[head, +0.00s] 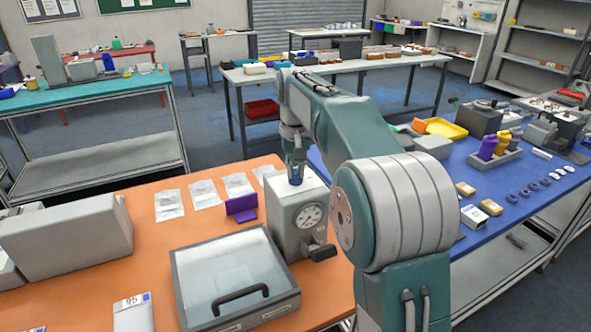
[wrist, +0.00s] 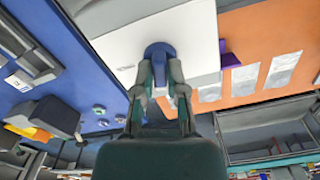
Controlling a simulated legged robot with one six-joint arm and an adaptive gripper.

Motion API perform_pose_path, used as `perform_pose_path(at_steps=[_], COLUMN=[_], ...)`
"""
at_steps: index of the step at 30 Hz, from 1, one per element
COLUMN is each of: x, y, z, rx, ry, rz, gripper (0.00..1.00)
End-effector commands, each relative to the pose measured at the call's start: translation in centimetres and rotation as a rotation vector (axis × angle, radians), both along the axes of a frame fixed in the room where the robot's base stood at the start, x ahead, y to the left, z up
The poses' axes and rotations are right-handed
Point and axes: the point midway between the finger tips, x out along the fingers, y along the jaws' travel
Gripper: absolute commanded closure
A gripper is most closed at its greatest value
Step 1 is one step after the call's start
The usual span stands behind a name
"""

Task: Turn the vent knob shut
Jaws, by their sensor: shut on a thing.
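The vent knob (wrist: 158,49) is a round blue knob on the pale top face of a box-shaped gauge unit (head: 288,233). My gripper (head: 296,168) points down at the unit's top, and its fingers are shut on the knob. In the wrist view my gripper (wrist: 159,82) has one finger on each side of the knob. Only a sliver of blue shows below the fingers in the head view. The unit has a round dial gauge (head: 309,215) on its front and a dark lever (head: 321,252) low on the front. Any mark for the knob's angle is not visible.
A clear-lidded grey case (head: 283,303) stands in front of the unit. A purple stand (head: 241,206) and several clear packets (head: 203,193) lie to its left on the orange table. A large grey machine (head: 70,241) stands far left. The blue table (head: 535,158) at right holds many small items.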

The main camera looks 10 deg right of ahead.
Motion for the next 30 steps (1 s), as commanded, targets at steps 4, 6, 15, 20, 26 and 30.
perform_pose_path(at_steps=[4, 6, 15, 20, 26, 30], x=[0.21, 0.21, 0.21, 0.21, 0.21, 0.21], y=[0.07, 0.07, 0.08, 0.08, 0.08, 0.08], z=[0.0, 0.0, 0.01, 0.02, 0.03, 0.03], rx=[0.0, 0.0, 0.0, 0.001, 0.001, 0.001], ry=[-0.008, -0.008, -0.009, -0.009, -0.009, -0.009], rz=[0.11, 0.155, 0.28, 0.306, 0.313, 0.312], gripper=[1.0, 1.0, 1.0, 1.0, 1.0, 1.0])
